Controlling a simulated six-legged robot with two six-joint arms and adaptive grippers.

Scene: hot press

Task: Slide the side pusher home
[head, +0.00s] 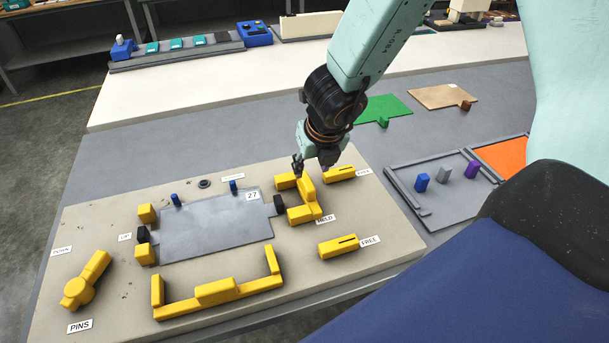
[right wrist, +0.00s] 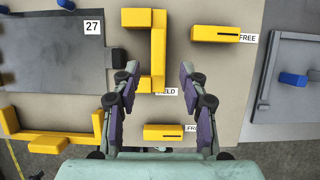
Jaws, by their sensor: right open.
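The side pusher, as I take it, is the yellow bracket (head: 307,190) at the right end of the grey plate marked 27 (head: 215,228). In the right wrist view the bracket (right wrist: 158,45) has two arms pointing left to the plate; a black block (right wrist: 117,57) on the plate's edge lies level with the gap between them, apart from the bracket's bar. My right gripper (head: 312,165) is above the bracket's far part. In the wrist view its open fingers (right wrist: 159,72) stand either side of the bar; contact cannot be told. My left gripper is not in view.
Slotted yellow blocks (head: 338,245) stand right of the bracket, one near and one far. A yellow frame (head: 217,293) lies along the plate's near side, and a yellow lever (head: 85,282) stands at left. A grey tray (head: 440,212) with small pegs is at right.

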